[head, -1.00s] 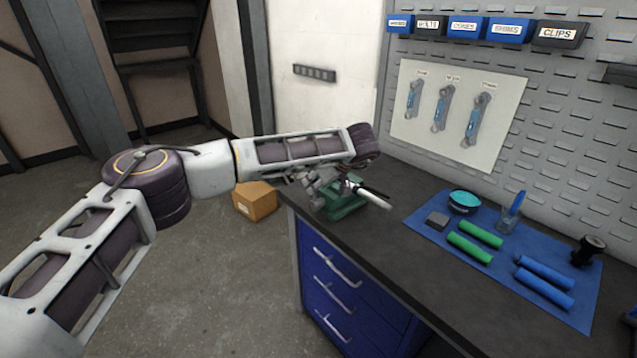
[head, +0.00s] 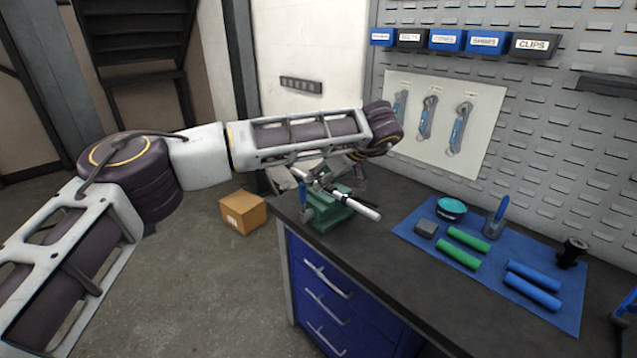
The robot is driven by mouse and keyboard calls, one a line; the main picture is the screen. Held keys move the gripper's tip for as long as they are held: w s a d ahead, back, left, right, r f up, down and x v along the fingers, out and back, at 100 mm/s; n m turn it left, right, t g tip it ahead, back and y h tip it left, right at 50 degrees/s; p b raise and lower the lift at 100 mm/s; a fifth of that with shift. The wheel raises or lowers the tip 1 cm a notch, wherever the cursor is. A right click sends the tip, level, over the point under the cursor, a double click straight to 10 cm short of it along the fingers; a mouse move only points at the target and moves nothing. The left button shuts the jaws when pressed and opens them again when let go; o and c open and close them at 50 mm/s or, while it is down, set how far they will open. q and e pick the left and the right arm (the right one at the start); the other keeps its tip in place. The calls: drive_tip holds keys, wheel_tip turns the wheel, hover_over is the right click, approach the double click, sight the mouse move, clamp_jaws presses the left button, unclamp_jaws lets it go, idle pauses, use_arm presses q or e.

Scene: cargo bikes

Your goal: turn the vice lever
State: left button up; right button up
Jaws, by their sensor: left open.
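A green vice (head: 326,212) stands on the left end of the dark workbench. My left gripper (head: 325,186) is open, right at the top of the vice and close to the lever. My own arm hides part of it, and I cannot tell whether the fingers touch the lever. My right gripper is not in view.
A blue mat (head: 488,302) on the workbench (head: 395,266) holds green grips (head: 468,239), blue grips (head: 534,274), a teal tin (head: 452,208) and a black part (head: 572,251). A cardboard box (head: 242,212) sits on the floor. A pegboard wall stands behind.

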use_arm(q)
drive_tip(key=shift+s+d+r, duration=0.2)
drive_tip(key=shift+r, duration=0.1)
